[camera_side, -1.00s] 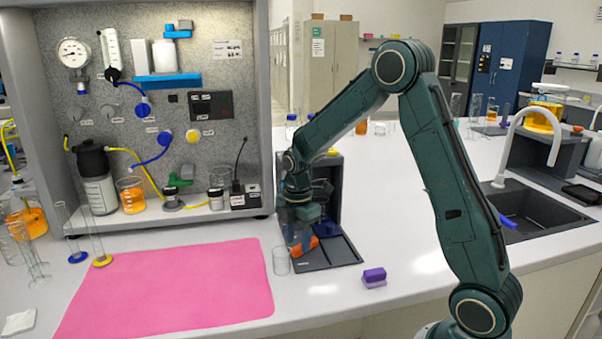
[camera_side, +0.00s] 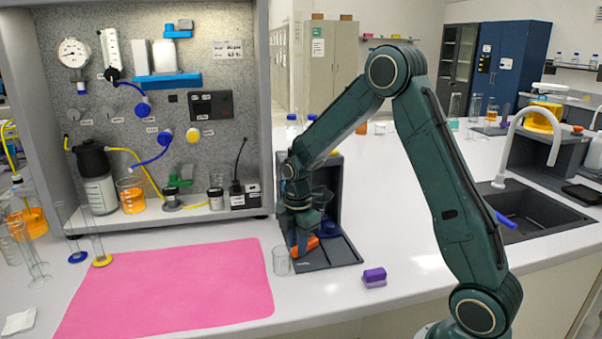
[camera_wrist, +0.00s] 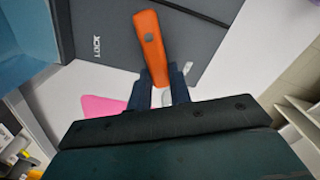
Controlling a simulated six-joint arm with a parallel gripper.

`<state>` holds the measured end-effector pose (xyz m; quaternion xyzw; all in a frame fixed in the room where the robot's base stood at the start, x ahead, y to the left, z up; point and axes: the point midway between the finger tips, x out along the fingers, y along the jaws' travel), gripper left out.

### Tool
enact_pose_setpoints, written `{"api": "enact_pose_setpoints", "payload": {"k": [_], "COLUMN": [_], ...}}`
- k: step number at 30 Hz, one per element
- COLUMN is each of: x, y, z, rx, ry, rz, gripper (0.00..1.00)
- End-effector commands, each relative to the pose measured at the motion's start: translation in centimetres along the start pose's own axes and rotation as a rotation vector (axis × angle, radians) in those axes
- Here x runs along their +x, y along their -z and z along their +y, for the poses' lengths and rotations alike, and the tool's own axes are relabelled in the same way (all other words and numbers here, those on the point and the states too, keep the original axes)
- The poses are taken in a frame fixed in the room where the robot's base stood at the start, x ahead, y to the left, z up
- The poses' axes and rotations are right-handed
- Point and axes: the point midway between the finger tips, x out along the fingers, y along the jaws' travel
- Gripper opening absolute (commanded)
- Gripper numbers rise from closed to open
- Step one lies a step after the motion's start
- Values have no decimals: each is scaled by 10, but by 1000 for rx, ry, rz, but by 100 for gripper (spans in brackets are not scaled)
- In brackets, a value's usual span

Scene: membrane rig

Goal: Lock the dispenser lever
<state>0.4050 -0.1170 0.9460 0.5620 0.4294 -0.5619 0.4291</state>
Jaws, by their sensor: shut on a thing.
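The dispenser (camera_side: 328,190) is a dark grey stand with a flat base on the bench. Its lever (camera_side: 307,245) is orange and lies low over the base, at a slant. In the wrist view the lever (camera_wrist: 150,42) points away from my fingers, and the base carries the word LOCK (camera_wrist: 97,47) to its left. My gripper (camera_side: 300,246) is at the dispenser, with its fingers down at the lever. In the wrist view my gripper (camera_wrist: 162,88) is shut on the lever's near end. The wrist hides part of the dispenser in the side view.
A clear glass beaker (camera_side: 281,262) stands just left of the dispenser base. A pink mat (camera_side: 175,290) lies further left. A purple block (camera_side: 374,277) sits to the right. The instrument panel (camera_side: 150,110) stands behind on the left, and a sink (camera_side: 535,212) is at the right.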

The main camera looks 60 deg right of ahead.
Motion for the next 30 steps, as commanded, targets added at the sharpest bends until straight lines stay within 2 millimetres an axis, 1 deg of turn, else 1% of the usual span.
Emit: {"api": "enact_pose_setpoints", "payload": {"k": [8, 14, 30], "x": [0, 0, -1], "y": [0, -1, -11], "z": [3, 9, 29], "rx": [69, 186, 675], "ry": [0, 0, -2], "rz": [0, -1, 0], "gripper": [0, 0, 0]}}
